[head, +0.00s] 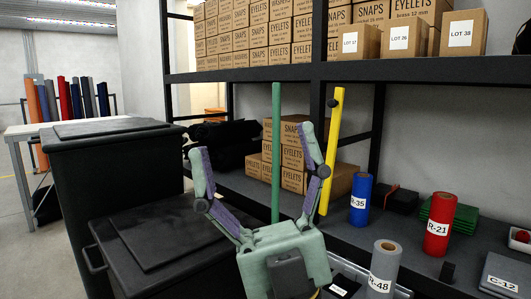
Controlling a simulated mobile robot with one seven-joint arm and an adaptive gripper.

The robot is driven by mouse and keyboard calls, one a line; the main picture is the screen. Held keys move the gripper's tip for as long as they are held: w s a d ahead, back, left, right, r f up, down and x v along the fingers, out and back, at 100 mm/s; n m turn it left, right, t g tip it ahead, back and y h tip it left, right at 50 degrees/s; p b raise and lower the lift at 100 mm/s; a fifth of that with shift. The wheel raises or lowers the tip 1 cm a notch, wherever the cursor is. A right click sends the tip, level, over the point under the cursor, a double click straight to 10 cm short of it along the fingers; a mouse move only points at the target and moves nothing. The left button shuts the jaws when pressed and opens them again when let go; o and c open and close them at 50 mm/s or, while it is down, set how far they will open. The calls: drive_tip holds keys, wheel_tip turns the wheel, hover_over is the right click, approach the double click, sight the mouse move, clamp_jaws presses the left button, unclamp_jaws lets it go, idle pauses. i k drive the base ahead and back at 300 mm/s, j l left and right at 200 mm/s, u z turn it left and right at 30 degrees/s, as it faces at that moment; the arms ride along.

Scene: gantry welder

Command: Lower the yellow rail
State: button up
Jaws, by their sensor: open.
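The yellow rail (336,130) is a long flat bar standing steeply, its top leaning slightly right, in the middle of the head view. A dark knob (334,103) shows near its upper part. Its lower end is near the shelf board. My gripper (252,152) is green with purple finger sections, in front of the shelf.
Dark shelving holds cardboard boxes (252,40). Blue (361,198), red (439,224) and grey (383,268) rolls stand on the lower board at right. A black lidded bin (105,190) stands at left. A table (28,128) with colored rolls is farther back.

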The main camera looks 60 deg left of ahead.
sight(336, 104)
drive_tip(key=u, duration=1.35)
drive_tip(key=l+u, duration=0.4)
drive_tip(key=k+l+u, duration=0.1)
drive_tip(key=l+u, duration=0.35)
drive_tip(key=i, duration=0.5)
